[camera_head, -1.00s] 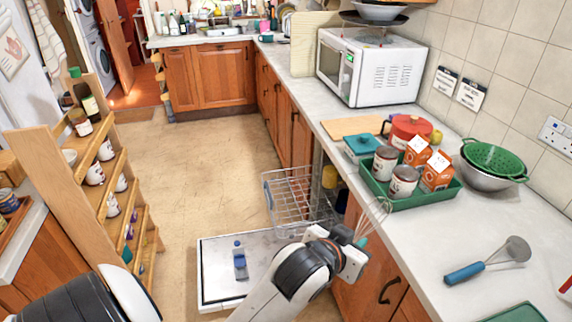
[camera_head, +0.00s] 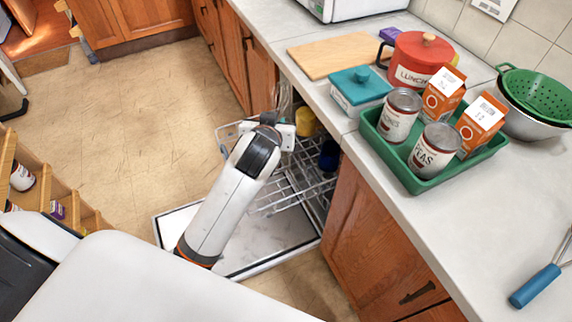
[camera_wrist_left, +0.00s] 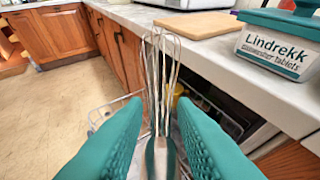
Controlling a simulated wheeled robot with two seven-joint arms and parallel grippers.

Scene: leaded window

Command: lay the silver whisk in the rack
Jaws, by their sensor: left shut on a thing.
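The silver whisk (camera_wrist_left: 162,75) stands wires-up between the teal finger pads of my left gripper (camera_wrist_left: 160,125) in the left wrist view. The gripper is shut on its handle (camera_wrist_left: 160,160). In the head view my left gripper (camera_head: 284,132) is at the wire rack (camera_head: 290,190), over its far side, and the whisk is mostly hidden there. The rack is pulled out of the dishwasher above the lowered door (camera_head: 275,250). Some of its wires show behind the fingers in the left wrist view (camera_wrist_left: 101,115). My right gripper is not in view.
A yellow item (camera_head: 305,122) and a dark blue item (camera_head: 329,155) are at the rack's inner side. The counter edge is close to the right, with a teal tablet box (camera_head: 360,88), cutting board (camera_head: 330,57) and green tray (camera_head: 408,172).

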